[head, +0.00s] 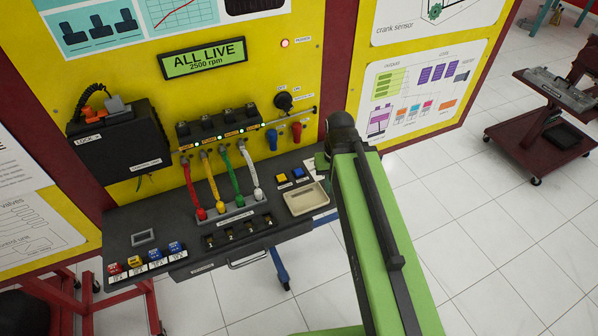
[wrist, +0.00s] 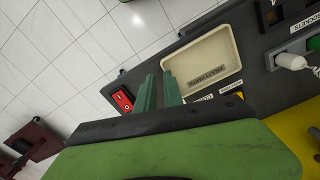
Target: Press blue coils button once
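A small blue button (head: 297,173) sits on the dark bench shelf, right of a yellow button (head: 283,178), in the head view. Small labels lie below them; I cannot read them there. In the wrist view, my gripper (wrist: 159,75) shows two green fingers with a narrow gap between the tips and nothing held. They point over the shelf, beside the cream tray (wrist: 205,62). Neither button shows clearly in the wrist view; my gripper body covers the area by the partly visible labels. In the head view my green arm hides the gripper.
A red rocker switch (wrist: 122,100) is left of the fingers in the wrist view. Coloured plug leads stand in a grey strip (head: 232,212). Several labelled cubes (head: 155,256) line the shelf's front left. A display (head: 203,57) reads ALL LIVE, 2500 rpm. A dark red cart (head: 540,140) stands at right.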

